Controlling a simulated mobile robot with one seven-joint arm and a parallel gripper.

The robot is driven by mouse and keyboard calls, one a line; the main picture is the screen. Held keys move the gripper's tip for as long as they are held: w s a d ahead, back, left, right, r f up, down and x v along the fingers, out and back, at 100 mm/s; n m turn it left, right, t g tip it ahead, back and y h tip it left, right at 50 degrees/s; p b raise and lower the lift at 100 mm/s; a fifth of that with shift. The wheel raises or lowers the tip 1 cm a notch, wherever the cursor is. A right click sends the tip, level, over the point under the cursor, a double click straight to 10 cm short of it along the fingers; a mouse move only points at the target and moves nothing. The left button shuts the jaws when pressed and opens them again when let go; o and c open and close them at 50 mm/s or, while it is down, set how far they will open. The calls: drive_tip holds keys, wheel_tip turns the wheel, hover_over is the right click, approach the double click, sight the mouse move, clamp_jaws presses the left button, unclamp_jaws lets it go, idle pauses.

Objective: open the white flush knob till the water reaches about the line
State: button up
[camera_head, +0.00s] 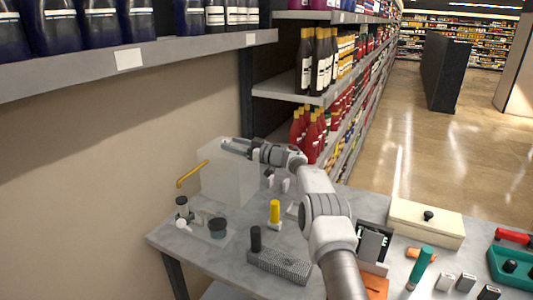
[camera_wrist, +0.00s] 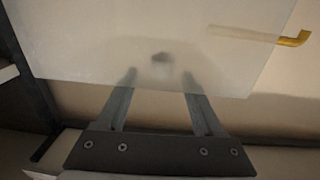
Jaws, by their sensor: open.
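A translucent whitish tank (camera_head: 228,180) stands at the back left of the table. My gripper (camera_head: 230,146) is open at its upper edge, with nothing seen between the fingers. In the wrist view the two fingers (camera_wrist: 160,80) point at a hazy pale panel of the tank (camera_wrist: 100,40), with a small blurred dark spot between the tips. I cannot tell whether they touch it. A small white round part (camera_head: 181,223), possibly the flush knob, sits low left of the tank beside a black-capped fitting (camera_head: 182,204). No water level or line can be made out.
A yellow bent pipe (camera_head: 190,175) sticks out left of the tank. A dark cup (camera_head: 217,227), a yellow-topped bottle (camera_head: 275,211) and a grey perforated block (camera_head: 280,266) stand in front. A cream box (camera_head: 426,222) and green tray (camera_head: 514,262) are at right. Shelves overhang the left.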

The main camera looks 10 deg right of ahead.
drive_tip(key=v, duration=1.6)
drive_tip(key=shift+s+r, duration=0.1)
drive_tip(key=shift+r, duration=0.05)
